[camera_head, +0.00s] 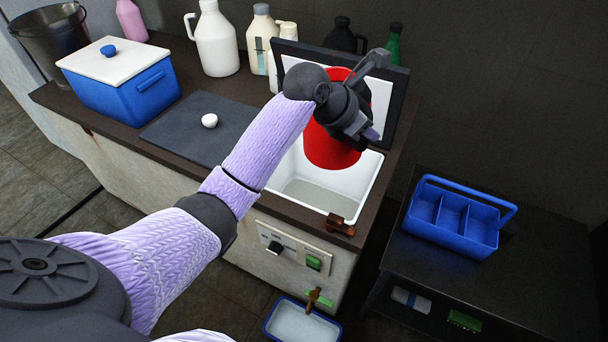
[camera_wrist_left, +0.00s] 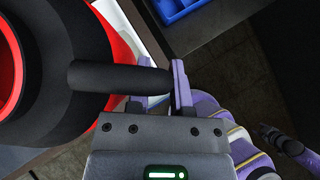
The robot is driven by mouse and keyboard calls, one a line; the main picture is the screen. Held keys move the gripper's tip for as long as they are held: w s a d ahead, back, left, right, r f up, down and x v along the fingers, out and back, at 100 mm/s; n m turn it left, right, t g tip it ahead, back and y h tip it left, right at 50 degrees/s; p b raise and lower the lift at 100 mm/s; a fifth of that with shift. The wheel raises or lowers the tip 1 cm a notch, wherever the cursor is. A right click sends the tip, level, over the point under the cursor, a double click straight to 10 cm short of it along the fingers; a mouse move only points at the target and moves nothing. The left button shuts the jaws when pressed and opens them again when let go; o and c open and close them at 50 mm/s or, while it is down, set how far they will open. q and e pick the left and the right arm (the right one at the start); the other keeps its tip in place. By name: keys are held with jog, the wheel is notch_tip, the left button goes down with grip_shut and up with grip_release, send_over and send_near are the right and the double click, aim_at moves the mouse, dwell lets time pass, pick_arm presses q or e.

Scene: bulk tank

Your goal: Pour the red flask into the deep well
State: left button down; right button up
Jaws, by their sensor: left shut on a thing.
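The red flask (camera_head: 333,148) hangs over the deep well (camera_head: 373,170), a white-lined basin in the counter with a pale grey floor. My left gripper (camera_head: 364,132) is shut on the flask's black handle (camera_wrist_left: 115,77) and covers its middle in the head view. In the left wrist view, the fingers (camera_wrist_left: 160,90) close around the handle, and the flask's black collar and red inside show at the left. The flask appears tilted; its exact angle and whether anything runs out cannot be told.
A raised dark-framed lid (camera_head: 395,90) stands behind the well. Bottles, including a white jug (camera_head: 216,42), line the back. A blue box (camera_head: 125,88) and dark mat (camera_head: 190,130) lie left. A blue caddy (camera_head: 455,218) is on the right table. A blue tray (camera_head: 300,322) stands below the tap.

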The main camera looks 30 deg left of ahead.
pick_arm(q)
jog(key=w+d+f+b, duration=0.2)
jog(key=w+d+f, duration=0.2)
jog(key=f, duration=0.3)
jog(key=w+d+f+n+y+b, duration=0.1)
jog(key=w+d+f, duration=0.3)
jog(key=f, duration=0.4)
jog(key=shift+w+d+t+b, duration=0.2)
jog(key=shift+w+t+b, duration=0.1)
jog(key=shift+b, duration=0.5)
jog(key=shift+s, duration=0.1)
